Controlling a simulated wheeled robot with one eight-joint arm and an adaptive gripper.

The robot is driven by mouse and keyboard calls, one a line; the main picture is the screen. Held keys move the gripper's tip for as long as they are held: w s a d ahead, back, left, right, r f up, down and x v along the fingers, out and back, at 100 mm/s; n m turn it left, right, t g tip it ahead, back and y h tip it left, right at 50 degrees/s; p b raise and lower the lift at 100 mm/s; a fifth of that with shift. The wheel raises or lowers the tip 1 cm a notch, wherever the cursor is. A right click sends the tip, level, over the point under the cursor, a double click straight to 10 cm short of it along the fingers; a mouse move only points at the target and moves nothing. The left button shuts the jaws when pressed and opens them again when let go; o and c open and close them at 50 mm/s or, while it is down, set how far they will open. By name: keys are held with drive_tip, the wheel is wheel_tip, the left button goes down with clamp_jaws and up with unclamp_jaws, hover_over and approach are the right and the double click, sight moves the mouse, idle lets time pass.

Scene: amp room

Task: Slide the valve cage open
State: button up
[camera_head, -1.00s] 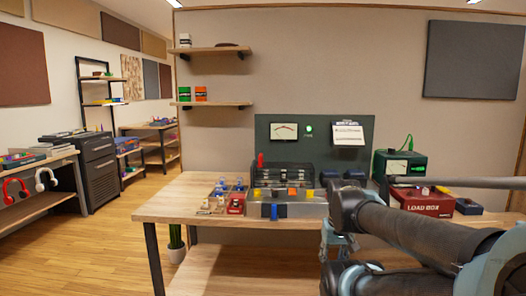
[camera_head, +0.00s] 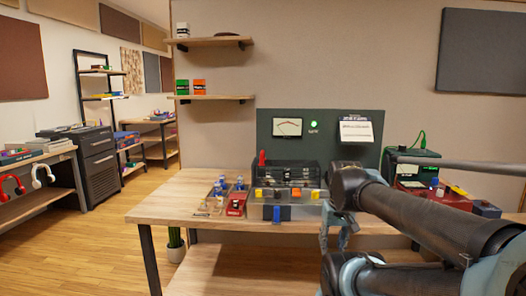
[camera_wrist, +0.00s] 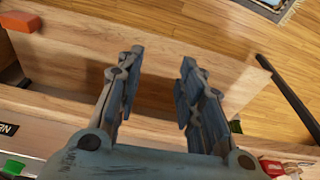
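The valve cage (camera_head: 284,173) is a black barred frame on top of the grey amplifier chassis (camera_head: 286,211) on the wooden bench. I cannot tell clearly whether it is shut. Yellow, orange and blue parts show along the chassis front. My gripper (camera_wrist: 158,78) is open and empty in the wrist view, its two blue-grey fingers apart above wooden surfaces. In the head view my gripper is mostly hidden by my arm, to the right of the cage and apart from it. The cage cannot be made out in the wrist view.
A dark panel with a meter (camera_head: 287,127) stands behind the cage. A tray of small valves (camera_head: 225,193) sits to its left, and a red load box (camera_head: 420,190) to its right behind my arm. The bench's left end (camera_head: 165,198) is clear.

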drive_tip(key=w+a+r, duration=0.3)
drive_tip(key=w+r, duration=0.6)
drive_tip(key=r, duration=0.4)
wheel_tip(320, 180, up, 24)
drive_tip(key=g+y, duration=0.2)
hover_over(263, 151)
drive_tip(key=d, duration=0.3)
drive_tip(key=shift+m, duration=0.3)
drive_tip(key=a+f, duration=0.1)
drive_tip(key=f, duration=0.4)
drive_tip(key=a+f, duration=0.1)
drive_tip(key=f, duration=1)
drive_tip(key=shift+s+a+f, duration=0.25)
drive_tip(key=shift+s+a, duration=0.05)
drive_tip(key=shift+a, duration=0.1)
drive_tip(key=shift+c, duration=0.6)
clamp_jaws()
